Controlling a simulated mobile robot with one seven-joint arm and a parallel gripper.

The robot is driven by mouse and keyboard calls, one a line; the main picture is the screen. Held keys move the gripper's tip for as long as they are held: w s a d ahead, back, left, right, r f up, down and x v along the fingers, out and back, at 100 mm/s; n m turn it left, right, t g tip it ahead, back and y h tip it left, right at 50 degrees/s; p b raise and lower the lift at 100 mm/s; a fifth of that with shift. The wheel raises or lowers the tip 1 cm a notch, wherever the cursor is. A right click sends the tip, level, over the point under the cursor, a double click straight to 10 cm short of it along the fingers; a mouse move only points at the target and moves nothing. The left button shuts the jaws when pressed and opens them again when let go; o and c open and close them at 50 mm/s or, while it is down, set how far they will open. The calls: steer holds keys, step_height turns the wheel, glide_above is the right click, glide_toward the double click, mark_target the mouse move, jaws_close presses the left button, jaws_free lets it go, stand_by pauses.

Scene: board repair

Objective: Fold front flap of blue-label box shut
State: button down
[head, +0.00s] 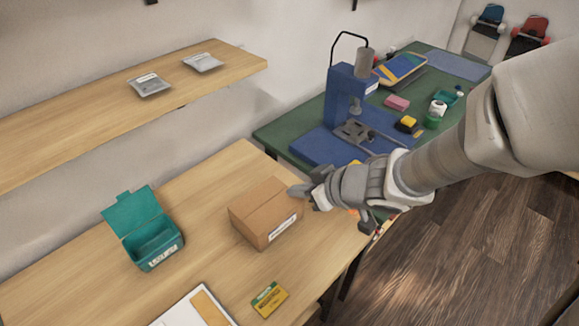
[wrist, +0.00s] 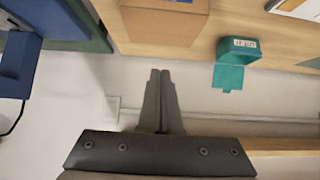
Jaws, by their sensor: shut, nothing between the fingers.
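The brown cardboard box (head: 259,222) stands on the wooden table, with a pale label on its side facing the lower right. Its top looks covered, with a seam across it; no flap clearly stands up, and I cannot tell whether one is slightly raised. My gripper (head: 302,190) is shut and empty at the box's right top edge in the head view. In the wrist view its fingertips (wrist: 160,73) point toward the box, appearing apart from it.
An open teal box (head: 150,240) stands left of the cardboard box. A yellow-green packet (head: 269,299) and a white board (head: 185,312) lie in front. A shelf (head: 90,118) with two silver packets hangs behind. A green bench (head: 290,128) with a blue press stands at the right.

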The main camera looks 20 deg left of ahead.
steer(key=b, duration=0.7)
glide_above(270, 206)
steer(key=d, duration=0.2)
steer(key=f, duration=0.8)
steer(key=shift+s+a+f, duration=0.2)
steer(key=shift+s+a, duration=0.05)
steer(key=shift+s, duration=0.05)
steer(key=shift+f+b, duration=1)
steer(key=shift+f, duration=0.15)
steer(key=shift+r+p, duration=0.1)
steer(key=shift+p, duration=0.4)
steer(key=shift+w+p, duration=0.1)
steer(key=shift+p, duration=0.3)
steer(key=shift+a+f+p, duration=0.1)
steer(key=shift+f+p, duration=0.1)
steer(key=shift+p, duration=0.2)
steer(key=shift+f+g+h, duration=0.3)
steer(key=shift+f+h, duration=0.1)
steer(key=shift+f, duration=0.1)
steer(key=shift+r+p, duration=0.1)
steer(key=shift+p, duration=0.35)
